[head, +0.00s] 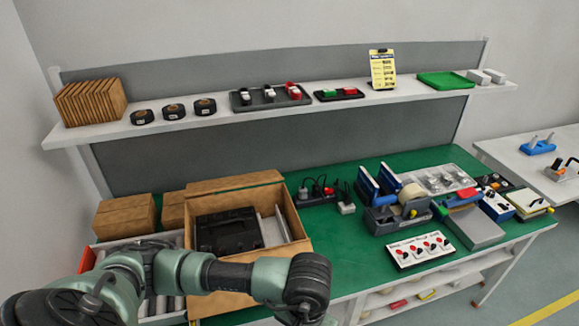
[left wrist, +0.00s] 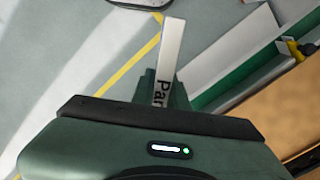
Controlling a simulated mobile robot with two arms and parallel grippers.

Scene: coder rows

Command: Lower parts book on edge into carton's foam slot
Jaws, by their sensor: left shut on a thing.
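The carton (head: 222,303) is an open brown box at the left end of the green bench. A black case (head: 228,232) fills its left part, and pale foam (head: 271,230) with a narrow gap shows on its right. My left arm crosses in front of the carton. My left gripper (head: 303,318) hangs at the carton's front right, its fingers mostly cut off by the frame's bottom edge. In the left wrist view it is shut on the parts book (left wrist: 170,55), seen as a narrow white spine lettered "Par". The book is hidden in the head view. My right gripper is not in view.
A power strip (head: 318,192), a tape dispenser (head: 398,212) and a switch panel (head: 418,250) lie to the right. A loaded shelf (head: 215,112) runs above.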

